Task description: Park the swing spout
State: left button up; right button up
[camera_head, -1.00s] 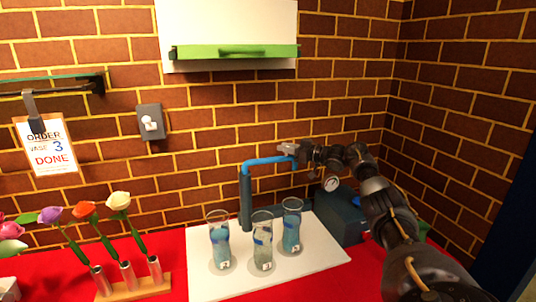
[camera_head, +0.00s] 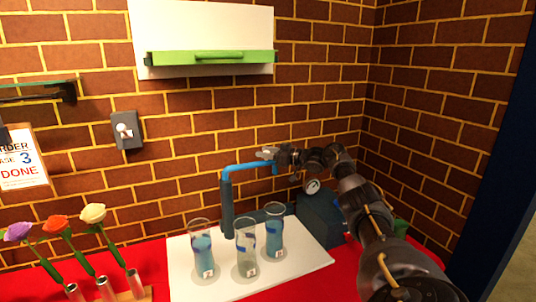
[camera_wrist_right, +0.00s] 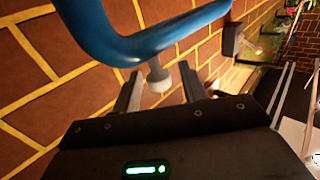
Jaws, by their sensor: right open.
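The swing spout is a blue pipe (camera_head: 245,166) on an upright dark blue post (camera_head: 227,207) behind the vases. Its arm points right along the wall. In the right wrist view the blue pipe (camera_wrist_right: 150,43) crosses above my fingers, and its pale nozzle (camera_wrist_right: 158,78) hangs between them. My right gripper (camera_head: 266,153) is at the spout's free end; the wrist view shows its fingers (camera_wrist_right: 160,92) open on either side of the nozzle, with gaps visible. My left gripper is not in view.
Three glass vases with liquid, left (camera_head: 202,252), middle (camera_head: 246,258) and right (camera_head: 274,238), stand on a white board (camera_head: 300,262) below the spout. A dark blue box (camera_head: 318,222) stands right of them. Flowers in metal tubes (camera_head: 105,288) stand at left. A wall switch (camera_head: 126,130) is above.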

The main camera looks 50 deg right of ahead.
jog(key=shift+s+d+f, duration=0.1)
jog(key=shift+s+d, duration=0.05)
jog(key=shift+s, duration=0.3)
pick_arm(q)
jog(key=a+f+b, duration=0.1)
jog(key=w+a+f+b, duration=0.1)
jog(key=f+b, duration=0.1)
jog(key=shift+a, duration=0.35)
pick_arm(e)
jog(key=v, duration=0.9)
jog(key=shift+s+d, duration=0.15)
jog(key=shift+s, duration=0.25)
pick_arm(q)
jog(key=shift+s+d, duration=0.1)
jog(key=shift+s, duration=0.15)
